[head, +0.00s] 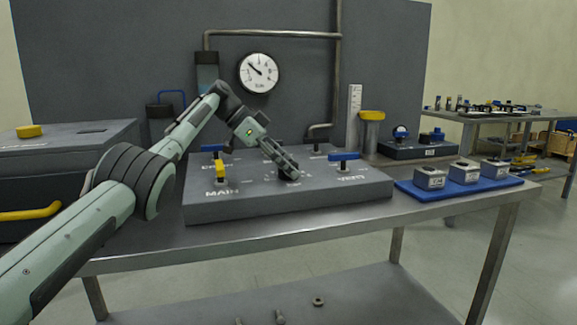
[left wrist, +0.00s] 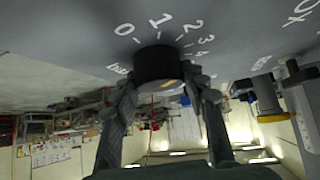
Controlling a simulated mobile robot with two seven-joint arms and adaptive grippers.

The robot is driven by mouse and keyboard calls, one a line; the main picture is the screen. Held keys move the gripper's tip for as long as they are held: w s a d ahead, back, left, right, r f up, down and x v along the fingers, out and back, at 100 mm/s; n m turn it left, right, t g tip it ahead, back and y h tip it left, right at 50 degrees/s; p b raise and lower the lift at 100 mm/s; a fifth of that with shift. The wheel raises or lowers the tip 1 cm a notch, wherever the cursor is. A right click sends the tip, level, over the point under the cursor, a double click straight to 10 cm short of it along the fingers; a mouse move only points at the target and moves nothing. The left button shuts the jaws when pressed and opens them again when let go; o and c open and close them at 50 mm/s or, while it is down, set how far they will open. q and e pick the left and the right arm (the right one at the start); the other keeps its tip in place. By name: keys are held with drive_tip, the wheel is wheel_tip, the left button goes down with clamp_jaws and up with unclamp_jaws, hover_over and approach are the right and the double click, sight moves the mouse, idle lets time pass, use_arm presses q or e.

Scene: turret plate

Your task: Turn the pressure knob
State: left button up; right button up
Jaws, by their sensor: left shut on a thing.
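The pressure knob (left wrist: 157,64) is a black cylinder with a small yellow mark on its rim. In the left wrist view it sits on the grey panel beside printed white numbers 0 to 4 and "bar". My left gripper (left wrist: 163,82) has one finger on each side of the knob and is shut on it. In the head view my left gripper (head: 290,170) reaches down to the middle of the grey control panel (head: 320,195) and mostly hides the knob. A round white gauge (head: 259,73) with a dark needle hangs on the wall behind. My right gripper is not in view.
A blue lever (head: 344,156) stands right of my gripper, by the "VENT" label. A yellow lever (head: 221,171) stands at the left, by "MAIN". A blue tray (head: 480,187) with grey blocks lies to the right. A yellow-topped post (head: 371,128) stands behind the panel.

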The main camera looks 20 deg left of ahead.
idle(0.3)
use_arm(q)
drive_tip(key=o, duration=1.2)
drive_tip(key=shift+f+n, duration=0.1)
drive_tip(key=shift+n, duration=0.2)
